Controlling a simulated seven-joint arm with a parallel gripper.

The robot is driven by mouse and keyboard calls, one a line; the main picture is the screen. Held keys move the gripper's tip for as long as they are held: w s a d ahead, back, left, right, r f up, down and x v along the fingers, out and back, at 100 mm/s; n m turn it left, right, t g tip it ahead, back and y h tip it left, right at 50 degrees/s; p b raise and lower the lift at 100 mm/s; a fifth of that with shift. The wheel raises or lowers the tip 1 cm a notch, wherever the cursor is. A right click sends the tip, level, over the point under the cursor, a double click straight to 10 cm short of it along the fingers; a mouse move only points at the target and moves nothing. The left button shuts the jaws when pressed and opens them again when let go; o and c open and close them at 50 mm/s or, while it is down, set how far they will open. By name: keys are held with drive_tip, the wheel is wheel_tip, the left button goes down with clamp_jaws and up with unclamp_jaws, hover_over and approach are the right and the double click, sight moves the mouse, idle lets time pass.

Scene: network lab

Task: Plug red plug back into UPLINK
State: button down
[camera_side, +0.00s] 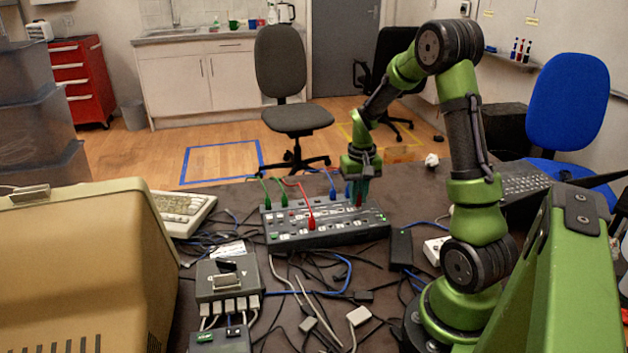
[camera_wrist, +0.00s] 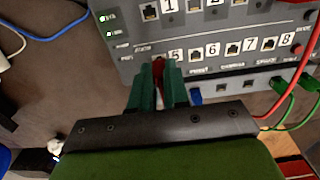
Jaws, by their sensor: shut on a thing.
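My gripper (camera_side: 359,188) is over the right part of a dark grey network switch (camera_side: 345,237), pointing down. In the wrist view its two teal fingers (camera_wrist: 158,88) are shut on a red plug (camera_wrist: 158,68). No label that I can read says UPLINK.
Green plugs (camera_side: 284,200) and a blue plug (camera_side: 333,190) stand along the switch's back side. A grey box with white cables (camera_side: 230,281) is in front. Loose cables cover the desk there. A black power brick (camera_side: 401,249) lies right of the switch. An old beige monitor (camera_side: 85,270) fills the left.

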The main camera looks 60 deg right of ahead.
drive_tip(key=shift+f, duration=0.3)
idle(0.6)
drive_tip(key=c, duration=1)
unclamp_jaws()
drive_tip(key=shift+c, duration=0.2)
drive_tip(key=shift+r, duration=0.1)
wheel_tip(320, 180, up, 17)
drive_tip(key=s+a+r+n+t+y, duration=0.1)
drive_tip(key=s+a+n+t, duration=0.1)
drive_tip(key=a, duration=1.1)
drive_tip(key=s+a+n+t+y, duration=0.1)
drive_tip(key=s+a+n+t, duration=0.2)
drive_tip(key=a, duration=1)
drive_tip(key=shift+s+a+r+t, duration=0.4)
drive_tip(key=shift+s+t, duration=0.35)
drive_tip(key=shift+t, duration=0.35)
